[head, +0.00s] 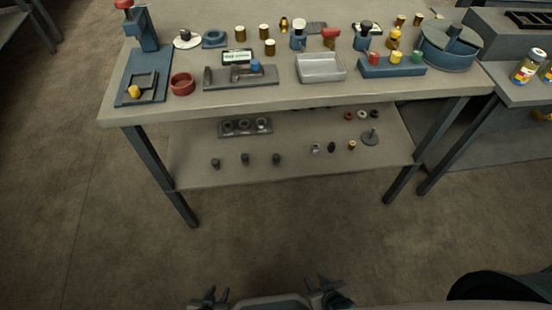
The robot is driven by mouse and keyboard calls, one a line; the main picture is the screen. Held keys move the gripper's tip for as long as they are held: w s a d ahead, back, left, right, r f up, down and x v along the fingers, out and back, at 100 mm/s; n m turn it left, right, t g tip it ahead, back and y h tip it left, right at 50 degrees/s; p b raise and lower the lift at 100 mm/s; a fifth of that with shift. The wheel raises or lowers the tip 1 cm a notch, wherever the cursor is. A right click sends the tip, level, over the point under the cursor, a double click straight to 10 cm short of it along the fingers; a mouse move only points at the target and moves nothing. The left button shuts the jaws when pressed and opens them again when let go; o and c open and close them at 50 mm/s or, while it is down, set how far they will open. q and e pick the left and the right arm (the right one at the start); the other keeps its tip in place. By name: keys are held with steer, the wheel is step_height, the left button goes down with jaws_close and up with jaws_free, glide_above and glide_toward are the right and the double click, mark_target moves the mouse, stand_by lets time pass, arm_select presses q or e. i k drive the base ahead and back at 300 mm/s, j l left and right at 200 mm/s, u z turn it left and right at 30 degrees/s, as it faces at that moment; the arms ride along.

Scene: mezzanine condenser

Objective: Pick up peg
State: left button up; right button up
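I cannot tell which piece is the task's peg. A grey block with round holes (229,127) lies behind them. My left gripper (217,294) and my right gripper (317,284) are at the bottom edge, well in front of the bench. Their fingers look spread and empty, and touch nothing.
The bench top (150,108) carries a blue press (146,30), a red ring (182,84), a light tray (320,68), a blue rack (392,67) and brass cylinders. Bench legs (160,165) flank the shelf (300,172). The floor before it is clear. Another table stands right.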

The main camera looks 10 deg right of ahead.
mark_target(276, 158)
steer(key=l+u, duration=0.15)
steer(key=u, duration=0.2)
steer(key=i+l+u, duration=0.1)
steer(key=u, duration=0.25)
steer(key=l+u, duration=0.5)
steer(key=l, duration=1.4)
steer(key=k+l, duration=0.1)
steer(key=l, duration=0.3)
